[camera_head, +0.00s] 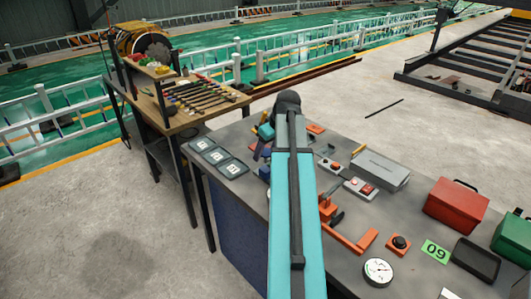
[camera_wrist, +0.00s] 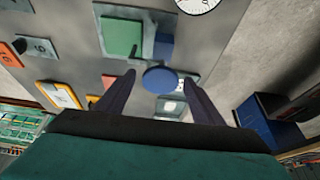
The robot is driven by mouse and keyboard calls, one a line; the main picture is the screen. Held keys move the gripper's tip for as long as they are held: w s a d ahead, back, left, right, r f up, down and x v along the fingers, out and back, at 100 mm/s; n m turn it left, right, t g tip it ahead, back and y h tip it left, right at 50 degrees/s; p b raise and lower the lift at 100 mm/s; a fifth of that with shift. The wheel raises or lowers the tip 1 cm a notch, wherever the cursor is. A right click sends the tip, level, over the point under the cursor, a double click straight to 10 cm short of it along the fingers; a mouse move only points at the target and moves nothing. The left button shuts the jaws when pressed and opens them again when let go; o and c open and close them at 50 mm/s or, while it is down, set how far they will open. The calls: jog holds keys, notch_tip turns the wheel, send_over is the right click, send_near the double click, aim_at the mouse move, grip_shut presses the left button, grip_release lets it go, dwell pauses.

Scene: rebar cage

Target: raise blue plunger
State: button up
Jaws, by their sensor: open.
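In the wrist view, a round blue disc, the blue plunger's top (camera_wrist: 160,79), appears between the tips of my gripper (camera_wrist: 158,88). The two dark fingers are apart, one on each side of the disc, with nothing held. I cannot tell how far the fingertips are from the disc in depth. The plunger's shaft is hidden below its top. A small blue piece (camera_head: 265,173) shows just left of the arm, partly covered.
In the wrist view a green block (camera_wrist: 122,37) and a blue block (camera_wrist: 163,47) are close to the plunger. In the head view, a red box (camera_head: 456,205), a grey box (camera_head: 380,170), an orange clamp (camera_head: 350,238) and a dial (camera_head: 378,271) lie right of my arm.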

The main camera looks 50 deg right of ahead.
jog(key=b+v, duration=0.2)
jog(key=v, duration=1)
jog(key=shift+r, duration=0.35)
jog(key=shift+r, duration=0.15)
